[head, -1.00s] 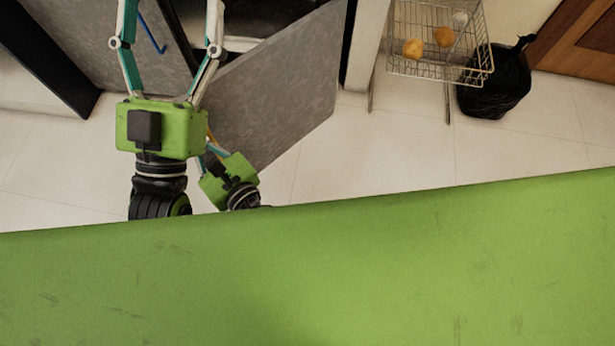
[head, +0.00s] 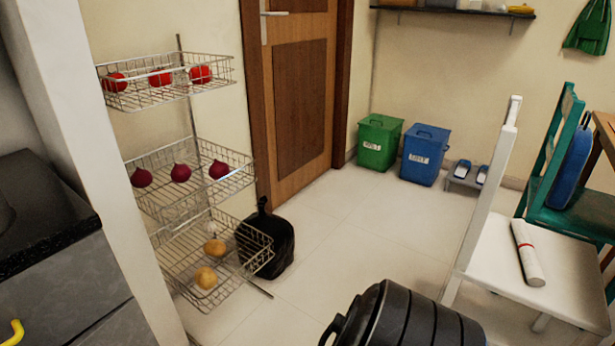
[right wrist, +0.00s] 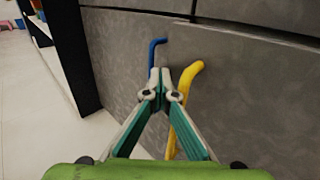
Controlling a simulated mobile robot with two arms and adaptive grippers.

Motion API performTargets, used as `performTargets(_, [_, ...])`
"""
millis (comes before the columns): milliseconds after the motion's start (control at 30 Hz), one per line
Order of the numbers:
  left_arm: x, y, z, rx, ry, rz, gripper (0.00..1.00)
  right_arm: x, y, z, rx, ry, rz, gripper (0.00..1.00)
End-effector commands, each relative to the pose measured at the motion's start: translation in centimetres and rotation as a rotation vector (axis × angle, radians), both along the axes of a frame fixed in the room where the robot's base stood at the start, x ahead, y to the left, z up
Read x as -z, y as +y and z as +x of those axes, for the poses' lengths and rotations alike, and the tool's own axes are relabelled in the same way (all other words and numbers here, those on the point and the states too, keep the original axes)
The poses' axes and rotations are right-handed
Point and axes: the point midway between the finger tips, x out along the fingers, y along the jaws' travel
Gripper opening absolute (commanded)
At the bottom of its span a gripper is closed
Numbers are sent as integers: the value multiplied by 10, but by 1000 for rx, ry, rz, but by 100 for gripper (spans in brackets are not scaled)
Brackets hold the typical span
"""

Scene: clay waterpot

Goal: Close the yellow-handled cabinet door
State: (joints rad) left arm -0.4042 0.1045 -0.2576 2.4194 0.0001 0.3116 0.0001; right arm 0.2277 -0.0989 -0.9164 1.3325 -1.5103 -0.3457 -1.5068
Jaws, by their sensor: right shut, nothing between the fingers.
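In the right wrist view the yellow handle (right wrist: 185,110) stands on a grey cabinet door (right wrist: 250,105). My right gripper (right wrist: 161,88) is shut and empty. Its tips are between the two handles and overlap the yellow one in the picture; I cannot tell whether they touch it. In the head view a yellow handle end (head: 12,333) shows at the lower left edge; I cannot tell if it is the same one. My left gripper is not in view.
A wire rack (head: 165,170), a black bag (head: 266,240) and a dark ribbed container (head: 405,318) stand right of the counter (head: 40,215). Green (head: 379,142) and blue bins (head: 424,154) and a white chair (head: 535,260) are farther right. Floor between is clear.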

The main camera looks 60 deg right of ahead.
Motion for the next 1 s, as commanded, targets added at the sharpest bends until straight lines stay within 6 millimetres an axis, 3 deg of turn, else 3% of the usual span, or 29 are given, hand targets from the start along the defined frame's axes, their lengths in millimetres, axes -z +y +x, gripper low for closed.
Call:
performTargets(233, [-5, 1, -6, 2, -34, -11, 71, 0, -3, 12, 4, 0, 0, 0])
performTargets(1000, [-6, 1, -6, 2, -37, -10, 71, 0, -3, 12, 2, 0, 0, 0])
